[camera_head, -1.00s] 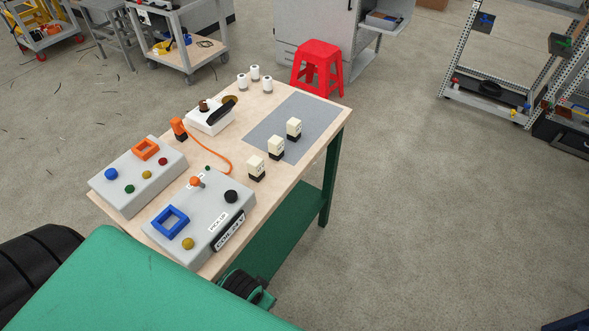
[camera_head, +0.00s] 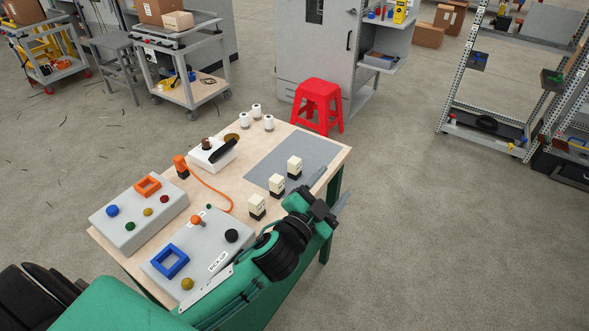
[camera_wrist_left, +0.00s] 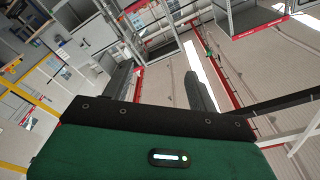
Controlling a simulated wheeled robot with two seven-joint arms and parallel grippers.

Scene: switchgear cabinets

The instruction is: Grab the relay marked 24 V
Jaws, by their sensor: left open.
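Three cream relays with black bases stand in a diagonal row on the workbench in the head view: a near one (camera_head: 257,206), a middle one (camera_head: 277,185) and a far one (camera_head: 294,167). Their markings are too small to read, so I cannot tell which is 24 V. My left gripper (camera_head: 332,189) is open and empty, raised near the bench's right edge, to the right of the relays. Its two spread fingers (camera_wrist_left: 160,88) show in the left wrist view, pointing at the room, with no relay between them. My right gripper is not in view.
Two grey control boxes (camera_head: 150,222) (camera_head: 190,261) occupy the near bench. A grey mat (camera_head: 262,172) lies near the relays. A red stool (camera_head: 318,103) stands behind.

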